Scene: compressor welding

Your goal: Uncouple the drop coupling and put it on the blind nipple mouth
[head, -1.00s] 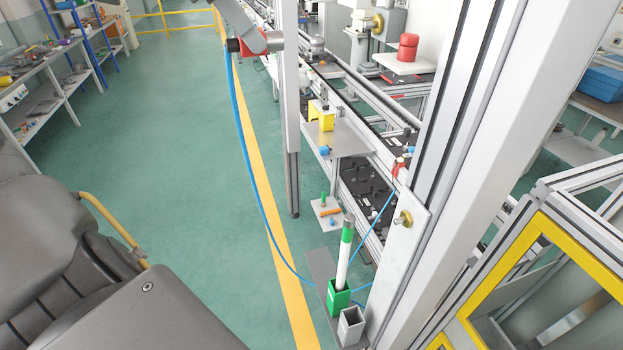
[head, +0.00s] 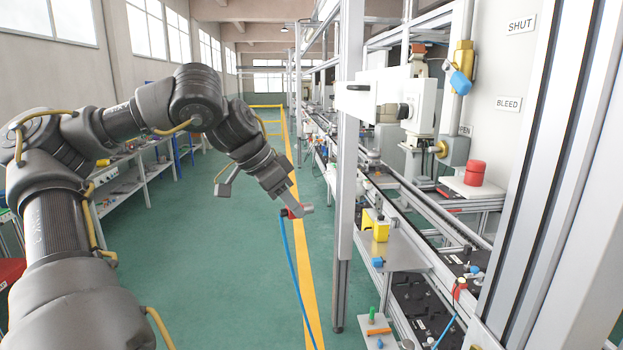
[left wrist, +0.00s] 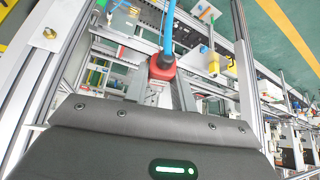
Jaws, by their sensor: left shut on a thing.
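My left gripper (head: 294,211) is shut on a red drop coupling (head: 291,212) with a blue hose (head: 295,260) hanging from it. It holds the coupling in the air over the yellow floor line, left of the upright post. In the left wrist view the red coupling (left wrist: 162,68) sits between the fingers, with the blue hose (left wrist: 170,25) leading away from it. A brass nipple (left wrist: 48,33) on a pale plate shows at that view's upper left. Whether it is the blind nipple, I cannot tell. My right gripper is not in view.
An aluminium post (head: 347,170) stands close right of the held coupling. The conveyor line (head: 425,220) and a shelf with a yellow block (head: 375,224) lie beyond it. A valve with a blue handle (head: 459,80) hangs by SHUT and BLEED labels. The green floor at left is open.

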